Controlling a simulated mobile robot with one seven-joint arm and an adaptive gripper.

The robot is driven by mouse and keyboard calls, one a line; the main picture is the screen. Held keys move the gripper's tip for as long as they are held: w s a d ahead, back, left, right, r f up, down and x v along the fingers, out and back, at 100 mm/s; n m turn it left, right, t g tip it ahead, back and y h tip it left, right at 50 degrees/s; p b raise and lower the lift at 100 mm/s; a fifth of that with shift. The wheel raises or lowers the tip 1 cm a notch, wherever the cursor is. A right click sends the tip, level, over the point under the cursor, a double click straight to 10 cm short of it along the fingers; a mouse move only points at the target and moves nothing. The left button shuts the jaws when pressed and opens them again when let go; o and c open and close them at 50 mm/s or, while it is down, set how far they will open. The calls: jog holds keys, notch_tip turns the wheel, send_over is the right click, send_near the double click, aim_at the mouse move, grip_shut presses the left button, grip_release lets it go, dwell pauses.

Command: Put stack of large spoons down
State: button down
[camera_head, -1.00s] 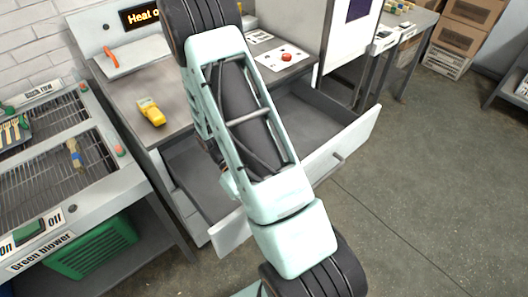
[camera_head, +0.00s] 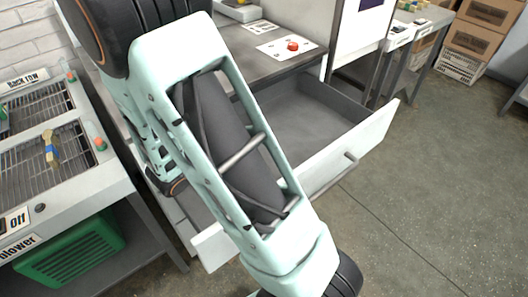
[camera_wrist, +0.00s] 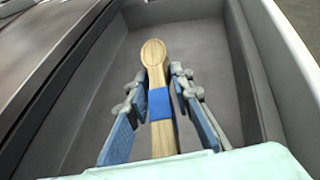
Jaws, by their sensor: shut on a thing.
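The stack of large wooden spoons (camera_wrist: 154,60), with a blue band around its handles, is in the wrist view. My gripper (camera_wrist: 158,92) is shut on it near the band, one finger on each side. The stack points away from me over the inside of the open drawer (camera_wrist: 195,40); I cannot tell whether it touches the bottom. In the head view, my arm hides the gripper and the held stack. The open drawer (camera_head: 372,142) shows there to the right of my arm, and its visible part is empty.
A rack (camera_head: 75,165) at left carries another blue-banded wooden bundle (camera_head: 50,148), with a green crate (camera_head: 70,250) below. A panel with a red button (camera_head: 292,46) lies on the worktop above the drawer. The drawer walls stand close around my gripper. The floor at right is clear.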

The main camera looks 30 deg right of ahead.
jog(key=w+a+f+n+t, duration=0.1)
jog(key=w+f, duration=0.1)
jog(key=b, duration=0.4)
send_over(275, 140)
jog(key=s+a, duration=0.4)
jog(key=shift+t+y, duration=0.3)
jog(key=shift+y, duration=0.1)
jog(key=f, duration=0.8)
jog(key=shift+s+d+f, duration=0.15)
jog(key=shift+s+f, duration=0.05)
jog(key=shift+f, duration=0.05)
jog(key=shift+w+d+f+b, duration=0.1)
jog(key=shift+d+f+b, duration=0.1)
jog(key=shift+f, duration=0.8)
jog(key=shift+w+d+f+b, duration=0.1)
jog(key=shift+d+f+b, duration=0.1)
jog(key=shift+f, duration=0.75)
jog(key=shift+f, duration=0.25)
jog(key=c, duration=1.7)
grip_release()
jog(key=shift+r, duration=0.1)
